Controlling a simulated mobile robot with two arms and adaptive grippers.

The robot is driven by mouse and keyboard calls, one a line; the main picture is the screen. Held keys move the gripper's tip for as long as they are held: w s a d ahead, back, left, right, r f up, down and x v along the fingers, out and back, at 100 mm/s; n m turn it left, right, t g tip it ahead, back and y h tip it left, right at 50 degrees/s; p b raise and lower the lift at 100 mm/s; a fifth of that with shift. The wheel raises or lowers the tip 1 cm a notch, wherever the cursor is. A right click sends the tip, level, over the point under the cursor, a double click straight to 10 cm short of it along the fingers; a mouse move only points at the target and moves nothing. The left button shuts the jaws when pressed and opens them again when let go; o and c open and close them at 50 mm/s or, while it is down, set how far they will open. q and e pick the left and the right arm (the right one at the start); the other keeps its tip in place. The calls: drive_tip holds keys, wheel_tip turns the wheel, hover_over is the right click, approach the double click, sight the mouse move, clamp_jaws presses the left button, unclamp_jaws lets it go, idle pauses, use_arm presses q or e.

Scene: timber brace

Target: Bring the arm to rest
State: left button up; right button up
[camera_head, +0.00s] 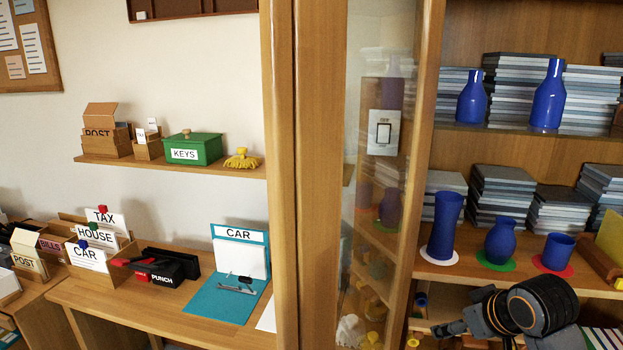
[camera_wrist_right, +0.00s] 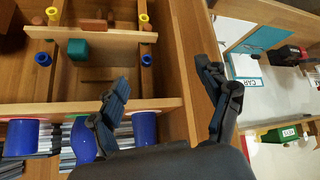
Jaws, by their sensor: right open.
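My right gripper (camera_head: 462,326) shows at the lower right of the head view, in front of the cabinet's lower shelves, with my dark forearm and its orange ring behind it. In the right wrist view the right gripper (camera_wrist_right: 165,82) has its two dark fingers spread wide apart. Nothing is between them. The wrist picture is turned over, with the blue vases at its lower left. My left gripper is in neither view.
A tall blue vase (camera_head: 443,226), a rounder vase (camera_head: 500,240) and a blue cup (camera_head: 557,252) stand on coloured discs near my right arm. A wooden post (camera_head: 281,180) and glass door (camera_head: 375,200) stand to the left. Beyond is a desk with a CAR clipboard (camera_head: 240,252).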

drive_tip(key=s+a+f+g, duration=0.1)
drive_tip(key=s+a+f, duration=0.1)
drive_tip(key=s+f, duration=0.45)
drive_tip(key=s+a+f+g, duration=0.1)
drive_tip(key=s+a+f, duration=0.2)
drive_tip(key=s+f, duration=0.4)
drive_tip(key=s+a+f+m+g, duration=0.1)
drive_tip(key=s+f, duration=0.3)
drive_tip(key=s, duration=0.4)
drive_tip(key=s+a+f+g, duration=0.1)
drive_tip(key=s+a+f, duration=0.1)
drive_tip(key=s+f, duration=0.45)
wheel_tip(320, 180, down, 22)
drive_tip(key=s+g, duration=0.1)
drive_tip(key=s, duration=0.2)
drive_tip(key=s+d+f+g+h, duration=0.1)
drive_tip(key=s+d+f, duration=0.2)
drive_tip(key=s+f, duration=1.3)
drive_tip(key=shift+s+d+f+g, duration=0.2)
drive_tip(key=shift+s+f+g, duration=0.1)
drive_tip(key=shift+f, duration=0.5)
